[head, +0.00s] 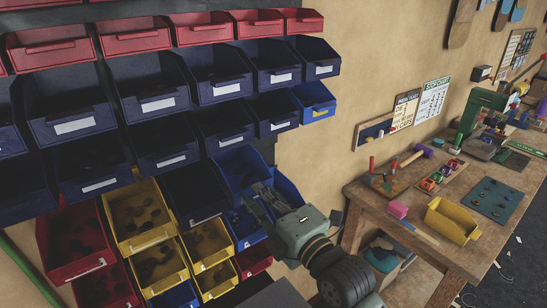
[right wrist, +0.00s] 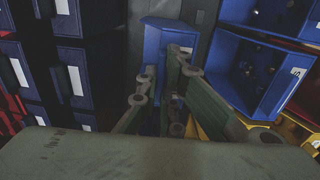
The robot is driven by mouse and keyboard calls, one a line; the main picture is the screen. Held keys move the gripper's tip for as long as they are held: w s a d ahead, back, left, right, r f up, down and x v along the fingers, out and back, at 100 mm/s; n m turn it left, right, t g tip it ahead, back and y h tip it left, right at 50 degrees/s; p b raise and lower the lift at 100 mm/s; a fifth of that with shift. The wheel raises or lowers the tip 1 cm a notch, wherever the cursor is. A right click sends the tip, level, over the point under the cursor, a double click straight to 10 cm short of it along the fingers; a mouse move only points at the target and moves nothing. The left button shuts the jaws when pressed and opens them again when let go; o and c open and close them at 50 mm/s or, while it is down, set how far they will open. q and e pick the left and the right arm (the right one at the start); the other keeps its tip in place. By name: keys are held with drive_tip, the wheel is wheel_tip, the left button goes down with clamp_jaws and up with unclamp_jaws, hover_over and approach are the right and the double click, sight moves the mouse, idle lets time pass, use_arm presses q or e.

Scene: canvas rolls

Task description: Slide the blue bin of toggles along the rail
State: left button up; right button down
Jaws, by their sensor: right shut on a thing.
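My right gripper (head: 258,197) reaches in from the lower right to the right end of the bin rack. It is shut on a blue bin (head: 287,190), partly hidden behind the fingers. In the right wrist view this blue bin (right wrist: 165,32) is upright beyond the fingers (right wrist: 178,62), which cover its lower part. Its contents do not show, so I cannot tell if toggles are in it. Another blue bin (head: 238,163) with small dark pieces hangs just left of it. The rail behind the bins is mostly hidden. My left gripper is not in view.
Dark blue bins (head: 157,103) and red bins (head: 135,38) fill the rows above. Yellow bins (head: 140,215) hang lower left. A wooden workbench (head: 365,200) with a yellow bin (head: 452,222) stands to the right. Bare wall (head: 320,150) lies right of the rack.

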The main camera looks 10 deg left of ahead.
drive_tip(key=c, duration=1.8)
unclamp_jaws()
drive_tip(key=shift+c, duration=0.2)
